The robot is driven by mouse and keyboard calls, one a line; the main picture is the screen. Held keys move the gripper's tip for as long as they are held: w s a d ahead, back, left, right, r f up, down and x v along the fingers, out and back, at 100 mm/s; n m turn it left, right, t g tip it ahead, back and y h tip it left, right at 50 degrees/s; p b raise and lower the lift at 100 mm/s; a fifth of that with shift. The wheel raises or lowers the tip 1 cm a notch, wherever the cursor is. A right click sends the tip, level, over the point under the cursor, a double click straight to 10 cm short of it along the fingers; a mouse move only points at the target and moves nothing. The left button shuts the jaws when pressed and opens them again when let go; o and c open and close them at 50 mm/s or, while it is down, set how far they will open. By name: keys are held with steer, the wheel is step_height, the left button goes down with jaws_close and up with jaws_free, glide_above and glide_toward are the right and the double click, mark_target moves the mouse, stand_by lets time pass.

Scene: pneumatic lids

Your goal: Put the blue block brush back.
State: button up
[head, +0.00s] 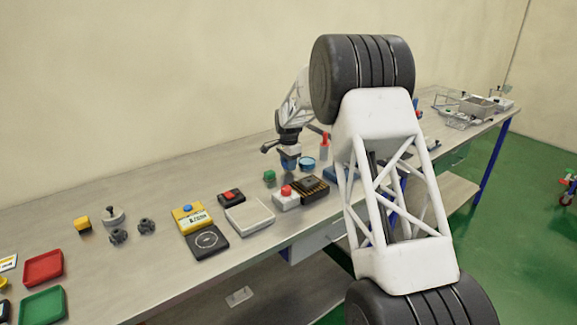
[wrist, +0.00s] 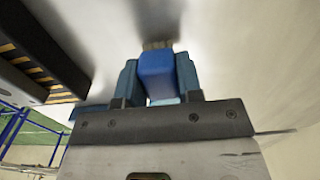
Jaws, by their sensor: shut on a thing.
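The blue block brush (wrist: 155,75) shows in the wrist view between the two blue fingers of my gripper (wrist: 157,80). My gripper is shut on it, with one finger on each side. Its pale brown bristles (wrist: 157,45) point away from the palm toward the grey bench top. In the head view my gripper (head: 289,163) is low over the bench; the brush is hard to tell from the blue fingers there. I cannot tell whether the bristles touch the bench.
A blue round dish (head: 307,163) and a red bottle (head: 325,146) are close right of my gripper. My white arm link hides part of the bench to the right.

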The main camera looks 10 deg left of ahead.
steer(key=shift+f, duration=0.3)
steer(key=shift+f, duration=0.1)
steer(key=o, duration=0.9)
steer(key=shift+o, duration=0.2)
step_height(320, 180, up, 12)
stand_by(0.3)
stand_by(0.6)
